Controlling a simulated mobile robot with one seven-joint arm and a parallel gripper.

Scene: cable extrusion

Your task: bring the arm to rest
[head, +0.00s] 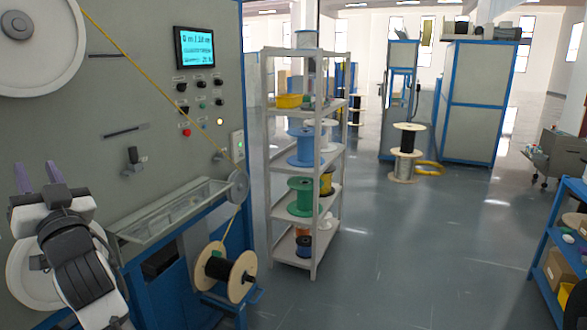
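My gripper (39,177) is at the lower left of the head view, in front of the grey machine panel. Its two purple fingers point up and stand apart with nothing between them. My arm's dark and white wrist is below it and covers part of a white reel on the machine. The grey machine (120,85) fills the left side, with a lit screen (194,48) and several buttons. A yellow cable (150,75) runs down across it, over a small pulley (238,186), to a wooden-flanged spool (225,272) at the machine's foot.
A grey shelf rack (314,268) with several coloured spools stands right of the machine. A blue shelf (548,265) stands at the right edge, and blue-framed cabinets (480,100) are at the back. The grey floor (420,250) between them is clear.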

